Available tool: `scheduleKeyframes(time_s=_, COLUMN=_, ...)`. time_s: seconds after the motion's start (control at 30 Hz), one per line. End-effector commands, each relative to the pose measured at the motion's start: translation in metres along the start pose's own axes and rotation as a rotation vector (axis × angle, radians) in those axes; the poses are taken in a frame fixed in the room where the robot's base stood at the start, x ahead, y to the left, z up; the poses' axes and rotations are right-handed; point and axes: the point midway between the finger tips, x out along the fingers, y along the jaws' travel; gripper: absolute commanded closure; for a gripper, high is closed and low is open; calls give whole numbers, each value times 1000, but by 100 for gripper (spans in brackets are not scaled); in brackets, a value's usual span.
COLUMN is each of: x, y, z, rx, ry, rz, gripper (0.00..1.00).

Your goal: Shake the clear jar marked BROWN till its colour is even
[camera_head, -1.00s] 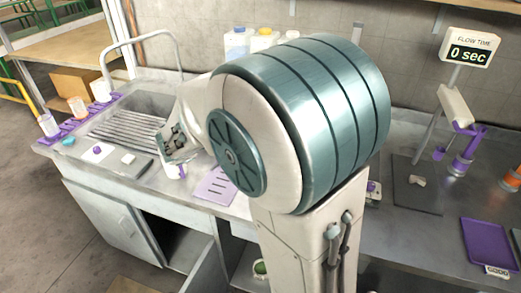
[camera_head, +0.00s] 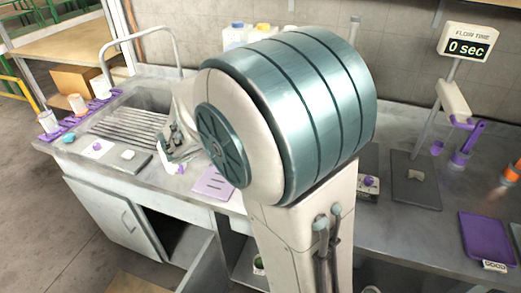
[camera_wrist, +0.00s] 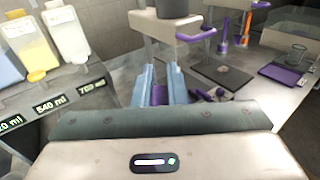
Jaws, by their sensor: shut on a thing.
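My gripper (camera_head: 172,145) is at the sink's right side in the head view, partly hidden by my own arm. In the wrist view my gripper's two pale blue fingers (camera_wrist: 162,86) are close together, with a purple patch (camera_wrist: 159,95) between them. A small pale thing with purple (camera_head: 173,168) shows just below the gripper in the head view. I cannot tell whether it is the jar marked BROWN; no such marking is readable. Several small jars (camera_head: 47,121) stand on the purple rack (camera_head: 66,128) at the far left. Their markings and contents are too small to judge.
The sink (camera_head: 135,115) with its tall tap is behind my gripper. A purple mat (camera_head: 212,184) lies on the counter to its right. Bottles (camera_wrist: 66,33) stand by volume readouts in the wrist view. A flow-time stand (camera_head: 453,95) and purple tray (camera_head: 487,240) are right.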

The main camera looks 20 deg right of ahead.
Motion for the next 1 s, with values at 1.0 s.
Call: scheduleKeyframes(time_s=1.0, x=1, y=0, z=-44, rx=-8, ry=-4, rz=2, gripper=100)
